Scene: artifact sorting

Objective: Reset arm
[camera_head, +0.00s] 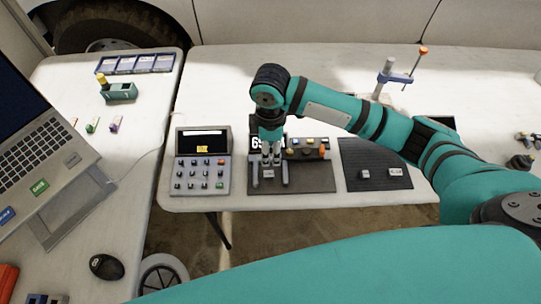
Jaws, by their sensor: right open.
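My right arm reaches in from the right over the table, and its right gripper (269,172) points down above the dark mat (318,186) in the middle. The gripper is open, with its two fingers apart. A small grey piece (268,174) shows between the fingers; I cannot tell if they touch it. Behind the gripper is a device with a number display (256,143), partly hidden. My left gripper is not in view.
A keypad device (202,163) stands left of the gripper. A second dark mat (373,158) with small pieces lies to the right. A clamp stand (390,76) stands behind my arm. A laptop (40,140) and a mouse (106,267) are on the left table.

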